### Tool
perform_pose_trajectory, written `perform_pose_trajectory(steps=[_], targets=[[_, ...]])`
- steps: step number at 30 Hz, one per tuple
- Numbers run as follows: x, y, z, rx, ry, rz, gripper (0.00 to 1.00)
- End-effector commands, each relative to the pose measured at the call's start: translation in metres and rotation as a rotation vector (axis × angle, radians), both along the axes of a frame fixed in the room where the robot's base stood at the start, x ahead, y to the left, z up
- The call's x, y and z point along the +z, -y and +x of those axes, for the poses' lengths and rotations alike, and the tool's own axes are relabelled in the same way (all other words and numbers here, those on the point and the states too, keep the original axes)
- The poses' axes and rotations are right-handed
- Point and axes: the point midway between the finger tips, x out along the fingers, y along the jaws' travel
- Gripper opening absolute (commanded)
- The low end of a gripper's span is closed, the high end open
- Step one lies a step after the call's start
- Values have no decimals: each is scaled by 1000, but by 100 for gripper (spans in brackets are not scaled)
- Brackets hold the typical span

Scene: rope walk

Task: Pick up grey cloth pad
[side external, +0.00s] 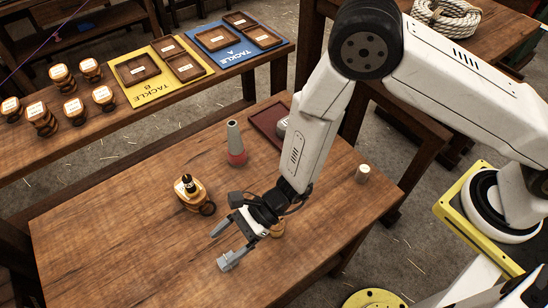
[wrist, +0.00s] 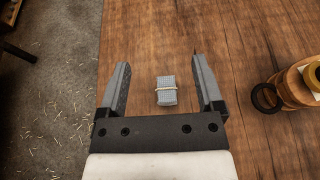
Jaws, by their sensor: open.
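The grey cloth pad (wrist: 166,96) is a small folded block with a pale cord tied around its middle. It lies on the brown wooden table (wrist: 225,40). In the wrist view it appears between the two fingers of my gripper (wrist: 160,62), slightly nearer the right finger, with gaps on both sides. The gripper is open, with nothing held. In the side view my gripper (side external: 217,249) is low over the front part of the table, fingers pointing left. I cannot make out the pad there; how far the fingertips are above the table is unclear.
A wooden spool (side external: 193,192) with a black ring stands behind the gripper. A grey-and-red cone (side external: 236,145), a dark red tray (side external: 270,122) and a small pale cylinder (side external: 362,173) stand farther off. The table's left part is clear. A back bench (side external: 60,170) holds trays and several spools.

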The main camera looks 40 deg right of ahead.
Motion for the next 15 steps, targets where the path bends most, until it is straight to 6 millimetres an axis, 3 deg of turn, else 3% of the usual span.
perform_pose_trajectory(steps=[15], targets=[[-34, 0, 0, 2, 0, -1, 85]])
